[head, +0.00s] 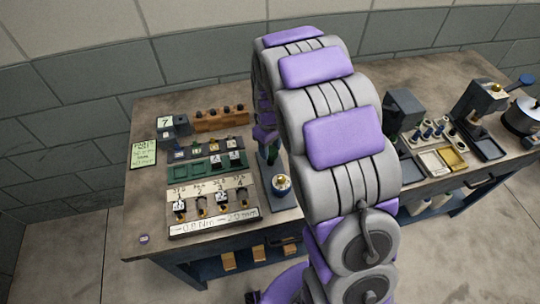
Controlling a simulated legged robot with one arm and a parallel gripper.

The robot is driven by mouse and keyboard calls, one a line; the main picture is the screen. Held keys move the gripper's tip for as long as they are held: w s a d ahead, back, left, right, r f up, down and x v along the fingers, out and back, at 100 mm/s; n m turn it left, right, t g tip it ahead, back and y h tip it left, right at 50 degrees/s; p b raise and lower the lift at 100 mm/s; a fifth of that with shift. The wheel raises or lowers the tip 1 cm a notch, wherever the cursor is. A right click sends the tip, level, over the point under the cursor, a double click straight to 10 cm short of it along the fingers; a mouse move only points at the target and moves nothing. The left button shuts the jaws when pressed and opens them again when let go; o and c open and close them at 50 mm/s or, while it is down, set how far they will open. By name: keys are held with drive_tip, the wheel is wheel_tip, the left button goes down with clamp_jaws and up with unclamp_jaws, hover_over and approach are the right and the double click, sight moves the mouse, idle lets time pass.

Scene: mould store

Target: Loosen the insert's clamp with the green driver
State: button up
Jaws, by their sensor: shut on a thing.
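My gripper (265,134) shows only partly, at the left edge of my arm, which hides much of it. It is shut and points down at the work table (150,110). A narrow dark green piece, which looks like the green driver (272,156), shows just below it and seems to be held upright in it. Below and in front of that stands a round fixture with a brass-coloured top (282,184) on a blue-grey plate (282,203). It may hold the insert and clamp, but they are too small to tell. I cannot tell whether the driver touches it.
Left of the fixture are a pale labelled board (247,213) with several small parts, a green tray (178,172), a dark rack and a wooden block (222,120). A block marked 7 (166,123) stands at the back left. Right of my arm are dark stands, trays and a pot (522,115).

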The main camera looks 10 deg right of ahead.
sight(270, 150)
drive_tip(key=shift+r+p, duration=0.9)
drive_tip(key=shift+r, duration=0.85)
